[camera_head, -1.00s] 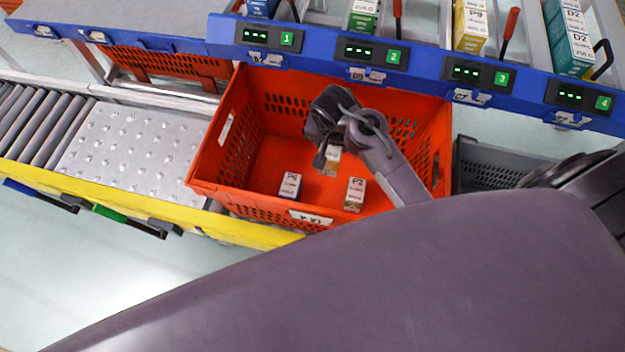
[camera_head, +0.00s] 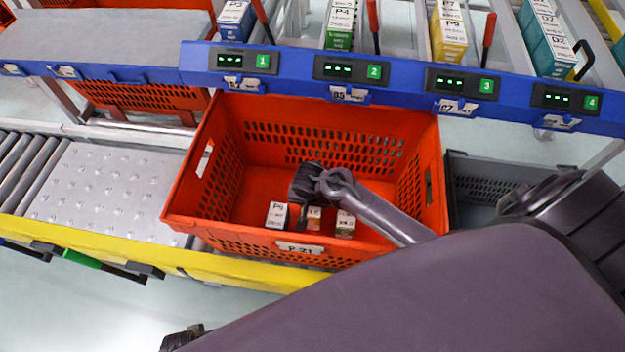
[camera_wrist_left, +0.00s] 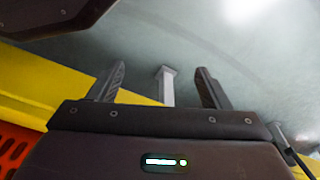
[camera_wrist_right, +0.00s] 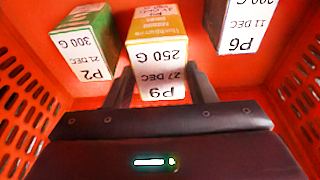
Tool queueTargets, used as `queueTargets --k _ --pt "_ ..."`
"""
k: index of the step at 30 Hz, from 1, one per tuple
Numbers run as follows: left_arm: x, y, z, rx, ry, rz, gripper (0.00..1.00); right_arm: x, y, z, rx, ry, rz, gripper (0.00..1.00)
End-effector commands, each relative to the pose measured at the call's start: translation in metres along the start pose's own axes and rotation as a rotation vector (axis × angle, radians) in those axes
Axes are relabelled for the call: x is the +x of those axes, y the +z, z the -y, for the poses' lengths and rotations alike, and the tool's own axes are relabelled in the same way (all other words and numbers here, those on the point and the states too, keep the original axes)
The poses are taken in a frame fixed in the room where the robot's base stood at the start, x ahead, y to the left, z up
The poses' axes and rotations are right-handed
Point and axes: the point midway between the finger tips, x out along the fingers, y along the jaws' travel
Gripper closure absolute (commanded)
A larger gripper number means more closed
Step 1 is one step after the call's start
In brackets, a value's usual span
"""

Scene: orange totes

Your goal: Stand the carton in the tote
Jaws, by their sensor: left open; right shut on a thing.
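The orange tote (camera_head: 235,112) stands on the conveyor. My right gripper (camera_head: 306,204) reaches down inside it near the front wall. It is shut on the P9 carton (camera_head: 314,219), which has a white label end and a yellow-orange side (camera_wrist_right: 160,55). The carton is upright with its label end up, between the P6 carton (camera_head: 276,215) and the green-sided P2 carton (camera_head: 345,224). I cannot tell whether its base touches the tote floor. My left gripper (camera_wrist_left: 160,72) is open and empty, outside the tote, above the floor by the yellow rail.
A blue rail (camera_head: 400,82) with numbered displays runs behind the tote, with cartons in lanes beyond. A grey crate (camera_head: 480,180) stands to the right. A studded metal plate (camera_head: 105,190) and rollers lie left. The back half of the tote is clear.

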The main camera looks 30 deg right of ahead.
Motion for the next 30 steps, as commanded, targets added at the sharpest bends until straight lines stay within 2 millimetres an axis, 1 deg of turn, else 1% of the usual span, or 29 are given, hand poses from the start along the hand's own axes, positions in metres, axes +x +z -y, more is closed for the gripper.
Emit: queueTargets --k 2,6,9,12,19,26,27,30 --pt "-0.004 -0.003 -0.001 0.003 0.002 0.0 0.29 0.007 0.001 0.0 -0.001 0.0 -0.001 0.8" --pt "-0.02 -0.012 -0.005 0.01 0.008 0.004 0.29 0.026 0.006 0.0 -0.001 0.001 0.0 0.8" --pt "-0.029 -0.016 -0.006 0.014 0.01 0.008 0.29 0.034 0.007 0.0 -0.001 0.0 -0.001 0.8" --pt "-0.033 -0.017 -0.007 0.016 0.011 0.011 0.29 0.035 0.008 0.0 -0.001 -0.001 -0.001 0.8" --pt "-0.034 -0.017 -0.007 0.016 0.011 0.012 0.29 0.035 0.008 0.0 0.0 -0.001 -0.001 0.8" --pt "-0.039 -0.02 -0.008 0.018 0.012 0.01 0.29 0.042 0.01 0.0 0.0 -0.001 0.0 0.8" --pt "-0.04 -0.02 -0.008 0.018 0.012 0.012 0.29 0.042 0.01 0.0 -0.001 0.0 0.0 0.45" --pt "-0.04 -0.019 -0.008 0.018 0.012 0.013 0.29 0.042 0.01 0.0 -0.001 0.0 0.0 0.32"
